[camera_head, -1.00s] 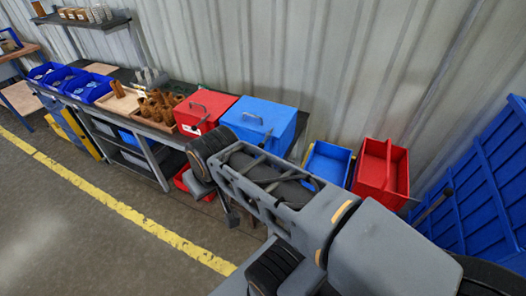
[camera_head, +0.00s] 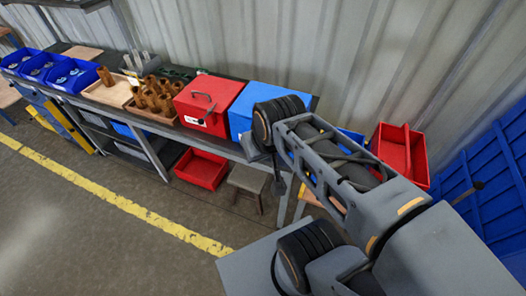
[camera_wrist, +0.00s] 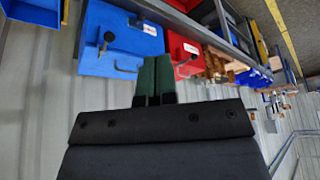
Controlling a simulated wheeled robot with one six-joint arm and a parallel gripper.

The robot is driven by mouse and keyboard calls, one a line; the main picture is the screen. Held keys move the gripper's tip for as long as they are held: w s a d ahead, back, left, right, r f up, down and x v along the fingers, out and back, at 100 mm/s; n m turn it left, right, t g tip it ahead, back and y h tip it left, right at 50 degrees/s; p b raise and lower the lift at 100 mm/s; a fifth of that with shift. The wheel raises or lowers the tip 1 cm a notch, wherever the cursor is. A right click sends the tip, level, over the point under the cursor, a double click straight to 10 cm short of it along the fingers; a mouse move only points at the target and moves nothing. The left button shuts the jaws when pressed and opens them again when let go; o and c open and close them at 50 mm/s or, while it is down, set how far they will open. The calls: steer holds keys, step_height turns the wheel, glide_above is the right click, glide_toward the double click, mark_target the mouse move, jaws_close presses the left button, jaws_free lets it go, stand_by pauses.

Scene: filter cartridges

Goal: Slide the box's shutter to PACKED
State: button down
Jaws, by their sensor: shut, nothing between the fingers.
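A red box (camera_head: 207,103) with a lid handle and a small white label with a dark knob on its front stands on the bench. A blue box (camera_head: 243,113) stands to its right, partly hidden behind my arm. In the wrist view the blue box (camera_wrist: 137,46) shows a dark knob and a handle, and the red box (camera_wrist: 178,29) is to its right. I cannot make out a shutter or the word PACKED. My gripper (camera_wrist: 154,62) is shut and empty; its green fingertips overlap the lower edge of the blue box in the wrist view, apparently apart from it.
A wooden tray of brown cartridges (camera_head: 154,98) and blue bins (camera_head: 74,76) stand left along the bench. A red open box (camera_head: 399,150) stands right of my arm. A red crate (camera_head: 201,169) and a stool (camera_head: 247,185) are below the bench. The floor in front is clear.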

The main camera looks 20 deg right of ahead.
steer(key=w+d+f+m+y+b, duration=0.2)
steer(key=w+f+m+y+b, duration=0.15)
steer(key=f+b, duration=0.6)
steer(key=w+d+f+m+y+b, duration=0.15)
steer(key=f+y+b, duration=0.25)
steer(key=f+b, duration=0.55)
steer(key=w+d+f+m+t+b, duration=0.3)
steer(key=d+f+t+b, duration=0.1)
steer(key=d, duration=0.3)
steer(key=w+d+f+m+t+b, duration=0.2)
steer(key=d+f+m+t+b, duration=0.1)
steer(key=d, duration=0.4)
step_height(320, 180, down, 3)
steer(key=shift+w+d+r+m+t+y+b, duration=0.1)
steer(key=shift+w+d+m+t+y+b, duration=0.25)
steer(key=shift+t+b, duration=0.5)
steer(key=shift+a, duration=0.15)
steer(key=x, duration=1.4)
steer(key=shift+w, duration=0.1)
